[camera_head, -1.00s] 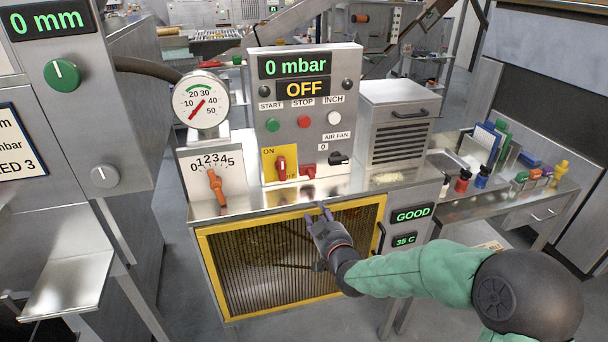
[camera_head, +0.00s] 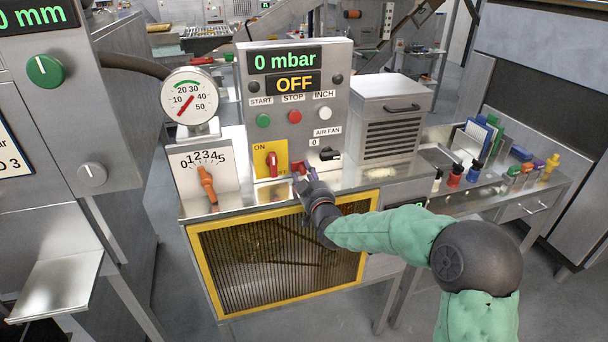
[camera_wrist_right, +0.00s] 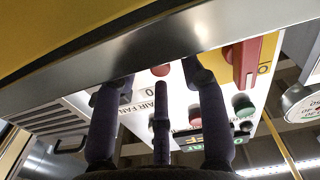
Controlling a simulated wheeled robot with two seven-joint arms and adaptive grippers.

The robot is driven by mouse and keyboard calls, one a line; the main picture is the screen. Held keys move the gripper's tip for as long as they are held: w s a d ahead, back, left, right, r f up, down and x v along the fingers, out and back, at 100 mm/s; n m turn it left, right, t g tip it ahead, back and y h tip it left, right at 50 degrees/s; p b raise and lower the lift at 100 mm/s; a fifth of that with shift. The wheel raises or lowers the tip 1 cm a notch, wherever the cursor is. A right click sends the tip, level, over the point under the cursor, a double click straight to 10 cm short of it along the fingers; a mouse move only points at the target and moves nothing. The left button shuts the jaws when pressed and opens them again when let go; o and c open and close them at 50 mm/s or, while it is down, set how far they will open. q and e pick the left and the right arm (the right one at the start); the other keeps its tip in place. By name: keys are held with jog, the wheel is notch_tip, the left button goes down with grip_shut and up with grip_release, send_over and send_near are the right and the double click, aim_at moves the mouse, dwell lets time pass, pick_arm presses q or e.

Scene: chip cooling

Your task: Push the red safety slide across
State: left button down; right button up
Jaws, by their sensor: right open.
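The red safety slide (camera_head: 297,166) is a small red piece low on the grey control panel (camera_head: 345,110), just right of the yellow ON plate. My right gripper (camera_head: 305,178) is open and empty at the front edge of the machine top, just below the slide, and partly covers it. In the right wrist view, the gripper's dark fingers (camera_wrist_right: 158,85) are spread and point toward the panel. A small red part (camera_wrist_right: 160,70), likely the slide, shows beyond them; contact cannot be told. My left gripper is not in view.
A red lever (camera_head: 272,163) on the yellow plate stands left of the slide, and a black air fan knob (camera_head: 329,154) right of it. An orange dial knob (camera_head: 207,185) is farther left. The yellow-framed grille (camera_head: 280,255) lies below. The display reads OFF.

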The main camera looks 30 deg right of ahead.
jog(key=shift+x, duration=0.75)
grip_shut()
jog(key=shift+a, duration=0.1)
jog(key=a, duration=0.2)
jog(key=w+a, duration=0.1)
jog(key=a, duration=0.1)
jog(key=shift+a, duration=0.1)
